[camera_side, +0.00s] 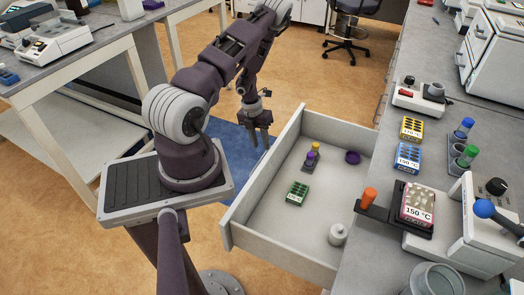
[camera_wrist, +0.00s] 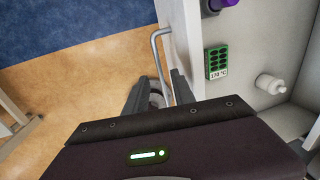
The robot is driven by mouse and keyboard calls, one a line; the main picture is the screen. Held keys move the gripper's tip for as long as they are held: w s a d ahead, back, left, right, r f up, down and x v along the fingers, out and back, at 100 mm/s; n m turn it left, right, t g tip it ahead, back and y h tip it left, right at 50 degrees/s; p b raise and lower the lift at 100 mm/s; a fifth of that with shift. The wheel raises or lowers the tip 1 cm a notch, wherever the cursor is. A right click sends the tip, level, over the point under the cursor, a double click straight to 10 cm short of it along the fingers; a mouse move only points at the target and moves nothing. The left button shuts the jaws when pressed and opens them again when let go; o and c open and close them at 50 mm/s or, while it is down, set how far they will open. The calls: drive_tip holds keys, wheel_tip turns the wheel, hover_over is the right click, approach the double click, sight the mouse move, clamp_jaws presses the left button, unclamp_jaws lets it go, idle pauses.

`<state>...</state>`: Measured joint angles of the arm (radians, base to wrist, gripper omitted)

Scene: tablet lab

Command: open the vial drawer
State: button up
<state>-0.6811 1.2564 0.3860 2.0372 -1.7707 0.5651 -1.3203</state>
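The vial drawer (camera_side: 285,254) is pulled well out from the bench in the side view. Inside are a green vial block (camera_side: 297,193), a dark holder with purple- and yellow-capped vials (camera_side: 311,160), a purple round item (camera_side: 352,157) and a white bottle (camera_side: 337,235). In the wrist view the drawer's metal handle (camera_wrist: 154,50) stands out from the front panel. My gripper (camera_wrist: 160,85) is at the handle, its two fingers apart with the bar's near end between them. I cannot tell whether they touch it. In the side view my gripper (camera_side: 258,140) is just outside the drawer front.
Floor beside the drawer is clear, with a blue mat (camera_side: 231,146).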

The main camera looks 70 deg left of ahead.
drive_tip(key=f, duration=0.4)
drive_tip(key=shift+w+d+f, duration=0.15)
drive_tip(key=shift+w+d, duration=0.1)
drive_tip(key=shift+w, duration=0.05)
clamp_jaws()
idle(1.1)
